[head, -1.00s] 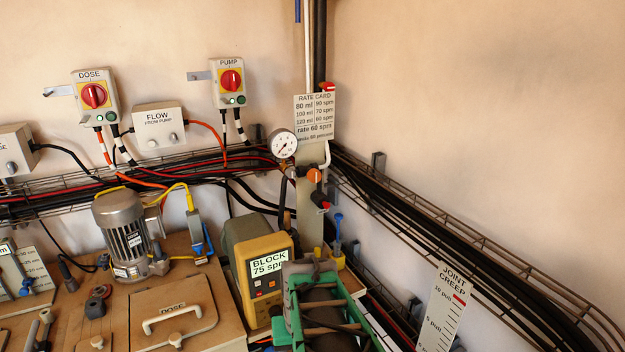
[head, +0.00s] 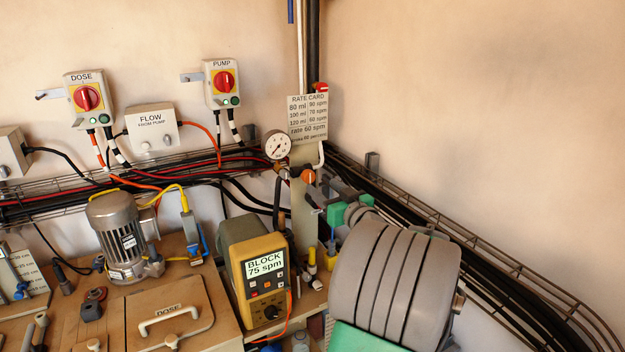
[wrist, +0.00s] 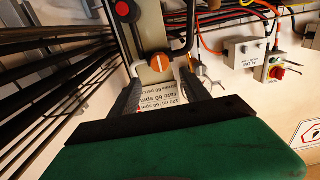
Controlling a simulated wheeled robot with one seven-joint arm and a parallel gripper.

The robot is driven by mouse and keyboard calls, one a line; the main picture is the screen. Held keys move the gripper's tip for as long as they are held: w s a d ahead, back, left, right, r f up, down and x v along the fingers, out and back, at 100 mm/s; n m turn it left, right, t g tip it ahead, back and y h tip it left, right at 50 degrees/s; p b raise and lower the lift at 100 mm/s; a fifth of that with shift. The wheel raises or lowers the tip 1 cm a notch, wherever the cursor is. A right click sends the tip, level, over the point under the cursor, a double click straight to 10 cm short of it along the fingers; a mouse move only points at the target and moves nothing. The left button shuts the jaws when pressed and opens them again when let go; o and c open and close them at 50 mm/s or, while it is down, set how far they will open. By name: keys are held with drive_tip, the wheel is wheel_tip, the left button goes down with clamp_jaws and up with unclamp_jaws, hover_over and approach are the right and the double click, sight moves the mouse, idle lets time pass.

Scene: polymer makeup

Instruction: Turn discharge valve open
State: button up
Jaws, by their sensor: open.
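The orange valve knob (head: 309,176) sits on the pipework beside the pressure gauge, below the rate card; no label is readable on it, and I take it as the discharge valve. In the wrist view the orange knob (wrist: 159,62) shows face-on with a pale line across it. My gripper (head: 314,198) is just below and in front of the knob in the head view. In the wrist view its two dark fingers (wrist: 160,84) are apart, with the knob visible beyond the gap between them. Nothing is between the fingers. Whether they touch the knob cannot be told.
The round gauge (head: 277,145) and rate card (head: 308,117) are close to the knob. A red knob (wrist: 122,8) also shows in the wrist view. Wire cable trays (head: 430,205) run along both walls. The yellow BLOCK meter (head: 266,285) stands below left.

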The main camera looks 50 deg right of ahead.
sight(310, 177)
drive_tip(key=p+x, duration=0.2)
drive_tip(key=x, duration=0.5)
drive_tip(key=shift+a+f, duration=0.1)
clamp_jaws()
idle(0.3)
